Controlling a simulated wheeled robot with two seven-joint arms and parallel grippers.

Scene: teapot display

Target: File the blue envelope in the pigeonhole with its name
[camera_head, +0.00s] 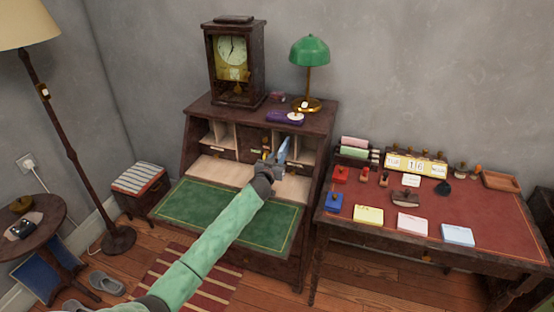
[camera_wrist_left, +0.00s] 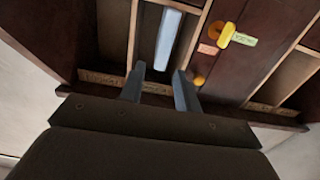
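The blue envelope (camera_wrist_left: 168,38) is in a narrow open compartment of the desk's pigeonholes, between two wooden dividers, in the left wrist view. In the head view it shows as a thin, tilted blue shape (camera_head: 284,148) just beyond my left gripper (camera_head: 273,160). My left gripper (camera_wrist_left: 158,82) is open, its two fingers apart, with the envelope's near end just beyond the gap between the fingertips. I see no finger touching it. Name strips run along the pigeonholes' lower edge (camera_wrist_left: 105,79), but I cannot read them. My right gripper is not in view.
The writing desk has a green writing surface (camera_head: 190,206). A clock (camera_head: 235,62), a green lamp (camera_head: 309,51) and a purple item (camera_head: 285,118) stand on top. Yellow and pink tags (camera_wrist_left: 226,34) hang right of the envelope. A red-topped table (camera_head: 440,205) stands at right.

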